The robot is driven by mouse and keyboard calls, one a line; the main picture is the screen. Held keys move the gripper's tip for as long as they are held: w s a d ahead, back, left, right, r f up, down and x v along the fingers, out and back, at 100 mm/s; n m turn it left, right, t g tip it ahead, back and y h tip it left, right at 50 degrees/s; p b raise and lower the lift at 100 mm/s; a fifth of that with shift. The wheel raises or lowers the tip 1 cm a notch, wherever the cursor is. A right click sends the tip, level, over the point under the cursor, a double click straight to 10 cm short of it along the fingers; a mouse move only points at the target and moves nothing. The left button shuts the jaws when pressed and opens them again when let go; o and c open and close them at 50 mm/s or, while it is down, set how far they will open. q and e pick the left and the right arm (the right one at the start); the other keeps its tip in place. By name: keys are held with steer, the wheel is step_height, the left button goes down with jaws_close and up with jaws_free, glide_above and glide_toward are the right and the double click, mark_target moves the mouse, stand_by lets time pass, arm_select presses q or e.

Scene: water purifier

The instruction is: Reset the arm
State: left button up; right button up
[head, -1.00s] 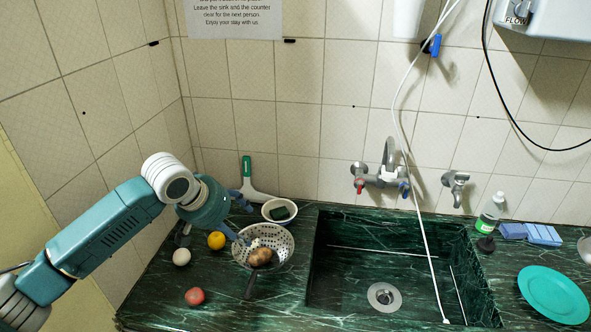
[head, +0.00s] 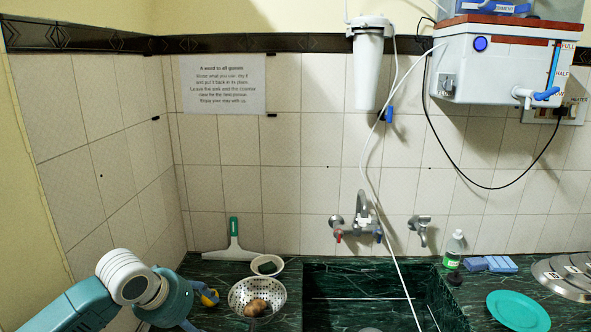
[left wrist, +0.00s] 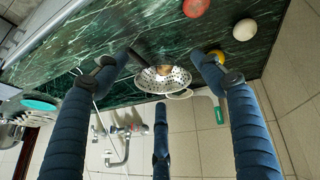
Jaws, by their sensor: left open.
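My left gripper (head: 190,312) is at the lower left of the head view, with its fingertips partly hidden. In the left wrist view its dark blue fingers (left wrist: 166,62) are spread open with nothing held between them. A metal colander (head: 240,290) holding a brown potato (head: 257,307) sits on the counter right of the gripper. The colander also shows beyond the fingers in the left wrist view (left wrist: 178,77). My right gripper is not in view.
The dark green counter holds a white bowl (head: 267,265), a yellow fruit (head: 210,297) close to my left gripper, a sink (head: 370,290) and a teal plate (head: 518,311). A squeegee (head: 233,238) leans at the wall. A purifier (head: 500,65) hangs high right.

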arm_select(q)
steer(key=s+d+f+m+h, duration=0.1)
steer(key=s+d+f+m, duration=0.3)
steer(key=s+d+f, duration=0.75)
steer(key=s+a+f+g+y, duration=0.1)
steer(key=s+a+f, duration=0.15)
steer(key=s, duration=0.45)
steer(key=s+a+f+n+y, duration=0.1)
steer(key=s+a, duration=0.3)
steer(key=s, duration=0.4)
steer(key=s+a+f+g+y, duration=0.1)
steer(key=s+a+f, duration=0.15)
steer(key=s, duration=0.45)
step_height(320, 180, down, 27)
steer(key=s+g+b, duration=0.1)
steer(key=s+b, duration=0.1)
steer(key=s+a+f, duration=0.2)
steer(key=s+f, duration=0.6)
steer(key=f, duration=0.1)
steer(key=s+a+f+g+b, duration=0.1)
steer(key=s+f, duration=0.8)
steer(key=shift+a+g+y, duration=0.3)
steer(key=shift+a, duration=0.1)
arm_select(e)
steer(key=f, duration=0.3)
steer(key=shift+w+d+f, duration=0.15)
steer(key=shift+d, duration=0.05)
